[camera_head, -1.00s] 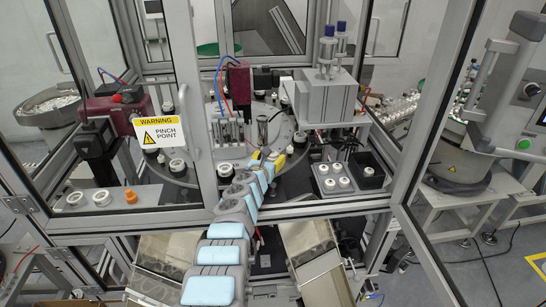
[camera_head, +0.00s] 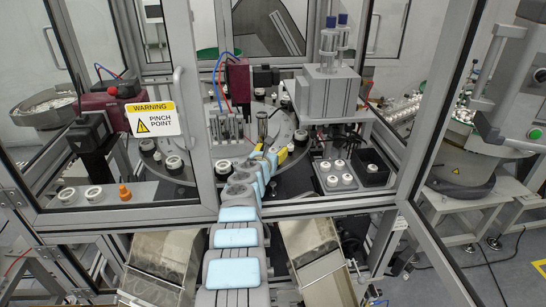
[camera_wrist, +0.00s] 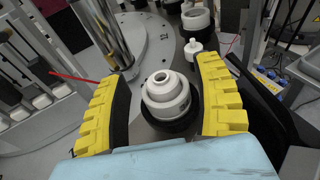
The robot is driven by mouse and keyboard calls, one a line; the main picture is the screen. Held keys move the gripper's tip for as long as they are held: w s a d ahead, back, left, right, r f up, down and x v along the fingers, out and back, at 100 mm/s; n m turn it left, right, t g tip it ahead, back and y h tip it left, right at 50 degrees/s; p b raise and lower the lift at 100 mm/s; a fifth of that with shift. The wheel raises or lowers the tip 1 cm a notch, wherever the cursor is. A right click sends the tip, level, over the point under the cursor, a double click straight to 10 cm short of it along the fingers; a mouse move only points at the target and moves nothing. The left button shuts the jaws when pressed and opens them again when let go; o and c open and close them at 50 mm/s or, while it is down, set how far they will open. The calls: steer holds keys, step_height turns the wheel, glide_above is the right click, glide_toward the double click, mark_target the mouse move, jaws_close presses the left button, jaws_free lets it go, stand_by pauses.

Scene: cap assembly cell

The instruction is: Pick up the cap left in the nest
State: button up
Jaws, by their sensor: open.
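A white stepped cap (camera_wrist: 166,92) with a round hole in its top sits upright in a dark round nest (camera_wrist: 178,128) on the grey dial plate, in the wrist view. My gripper (camera_wrist: 163,76) is open, with one yellow ribbed finger on each side of the cap. Gaps show between the fingers and the cap. In the head view my gripper (camera_head: 273,158) is small at the front of the rotary dial, and I cannot make out the cap there.
A small white part (camera_wrist: 194,52) and another white ring piece (camera_wrist: 196,20) stand beyond the cap. A metal cylinder (camera_wrist: 101,32) rises close to the left finger. A tray of white caps (camera_head: 337,177) stands right of the dial. A door frame post (camera_head: 196,120) is left of my arm.

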steer(key=c, duration=0.8)
steer(key=shift+r, duration=0.1)
steer(key=shift+r+p, duration=0.7)
steer(key=shift+r, duration=4.1)
